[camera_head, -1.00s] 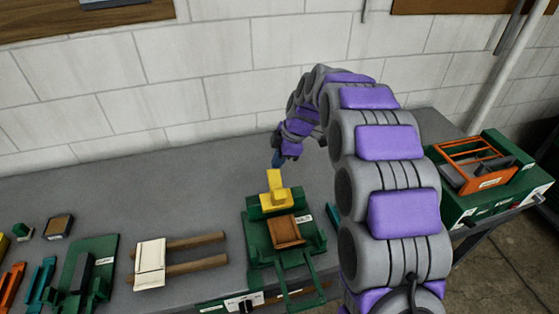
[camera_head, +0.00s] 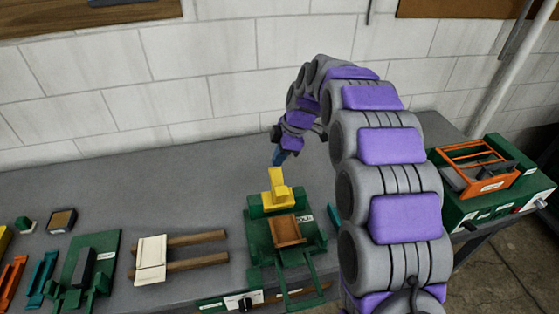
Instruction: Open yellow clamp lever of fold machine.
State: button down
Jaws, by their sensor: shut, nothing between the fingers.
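The yellow clamp lever (camera_head: 278,187) stands up at the back of the green fold machine (camera_head: 262,238). A brown block (camera_head: 286,230) lies on the machine in front of the lever. My gripper (camera_head: 278,160) is a small blue tip just behind and above the lever's top. It is shut and empty. A small gap seems to show between the tip and the lever, but I cannot tell the depth between them.
A cream board with two wooden handles (camera_head: 185,256) lies left of the machine. A green fixture (camera_head: 85,268) and small blue and orange parts are further left. An orange-framed green machine (camera_head: 485,180) stands right. The grey bench (camera_head: 120,200) behind is clear.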

jog(key=shift+p+v, duration=0.7)
jog(key=shift+v, duration=4.2)
jog(key=s+d+r+m, duration=0.1)
jog(key=s+d+m, duration=0.2)
jog(key=s+d, duration=0.15)
jog(key=s+d+f+m+h, duration=0.1)
jog(key=s+m, duration=0.4)
jog(key=s, duration=0.7)
jog(key=s+d+f+m+g+h, duration=0.1)
jog(key=s+d+f+m, duration=0.2)
jog(key=s, duration=1)
jog(key=s+d+f+m+g+h, duration=0.1)
jog(key=s+d+f+m, duration=0.2)
jog(key=s+d+m, duration=0.3)
jog(key=shift+s+d+m+h, duration=0.35)
jog(key=shift+s+m, duration=1.25)
jog(key=shift+s, duration=2)
